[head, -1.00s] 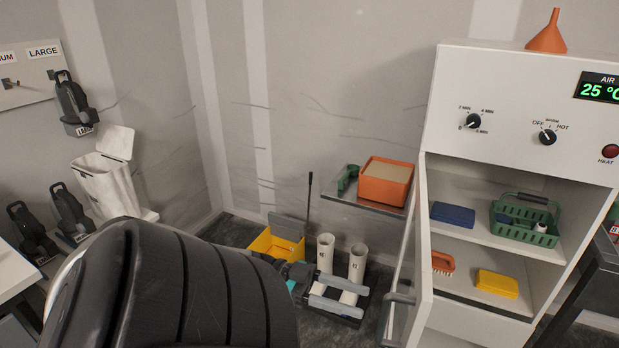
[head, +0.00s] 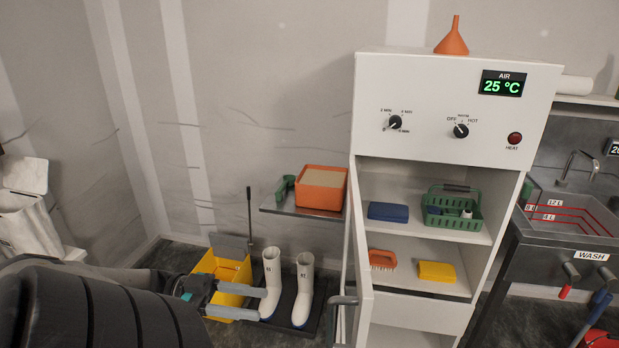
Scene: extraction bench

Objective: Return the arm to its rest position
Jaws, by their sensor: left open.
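My left arm (head: 95,305) comes in from the lower left, its thick black links filling that corner. My left gripper (head: 250,301) points right, with its two grey fingers apart and nothing between them. It shows in front of the yellow bucket (head: 207,267) and just left of the white boots (head: 271,280), low in the view. I cannot tell its exact distance from them. My right gripper is not in view.
A white cabinet (head: 450,110) stands right of centre with its door (head: 362,270) swung open toward me. A small shelf holds an orange box (head: 322,190). A wash sink (head: 570,215) is at the far right. White bags (head: 25,215) are at the left.

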